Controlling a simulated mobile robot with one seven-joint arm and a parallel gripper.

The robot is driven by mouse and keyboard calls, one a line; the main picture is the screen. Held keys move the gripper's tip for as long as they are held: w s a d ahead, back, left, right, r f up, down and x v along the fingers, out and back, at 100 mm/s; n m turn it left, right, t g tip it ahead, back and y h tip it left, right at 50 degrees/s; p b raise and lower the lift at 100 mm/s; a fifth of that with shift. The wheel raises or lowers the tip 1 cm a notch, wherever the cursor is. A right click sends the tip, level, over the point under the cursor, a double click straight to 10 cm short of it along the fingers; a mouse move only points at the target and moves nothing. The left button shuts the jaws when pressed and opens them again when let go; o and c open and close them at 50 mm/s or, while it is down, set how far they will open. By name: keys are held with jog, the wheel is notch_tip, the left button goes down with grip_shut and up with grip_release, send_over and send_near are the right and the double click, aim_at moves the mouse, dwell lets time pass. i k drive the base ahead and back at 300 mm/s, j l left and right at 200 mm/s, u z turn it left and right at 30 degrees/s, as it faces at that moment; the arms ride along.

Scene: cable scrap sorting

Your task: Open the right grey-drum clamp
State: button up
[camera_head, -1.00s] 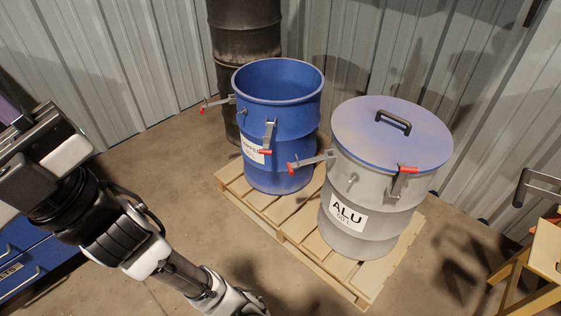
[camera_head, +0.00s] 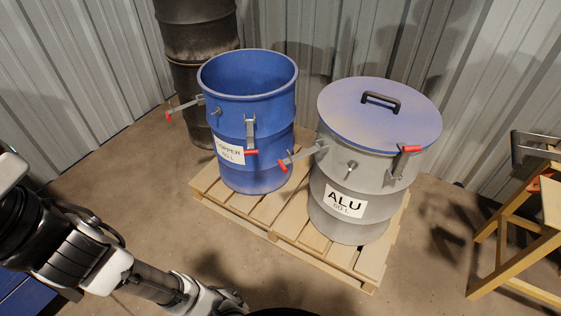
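The grey drum (camera_head: 365,197), labelled ALU, stands on a pallet with a blue lid (camera_head: 385,118) on top. Its right clamp (camera_head: 398,165) stands upright against the drum wall, its red handle (camera_head: 411,149) at the lid's rim. Its left clamp (camera_head: 303,155) sticks out sideways to the left from the drum, with a red tip (camera_head: 284,166). My arm enters from the left and runs down to the bottom edge, left of and in front of the drums. My gripper is not clearly visible; nothing of mine touches the grey drum.
An open blue drum (camera_head: 265,170) labelled COPPER, with two red-tipped clamps, stands left of the grey drum on the wooden pallet (camera_head: 258,222). A dark drum (camera_head: 200,40) stands behind. A yellow wooden trestle (camera_head: 510,235) is at the right. Floor in front is clear.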

aim_at(406, 150)
jog(key=i+j+z, duration=0.1)
jog(key=z, duration=0.3)
jog(key=j+z, duration=0.1)
jog(key=z, duration=0.25)
jog(key=i+j+z, duration=0.1)
jog(key=z, duration=0.3)
jog(key=j+z, duration=0.2)
jog(key=z, duration=0.2)
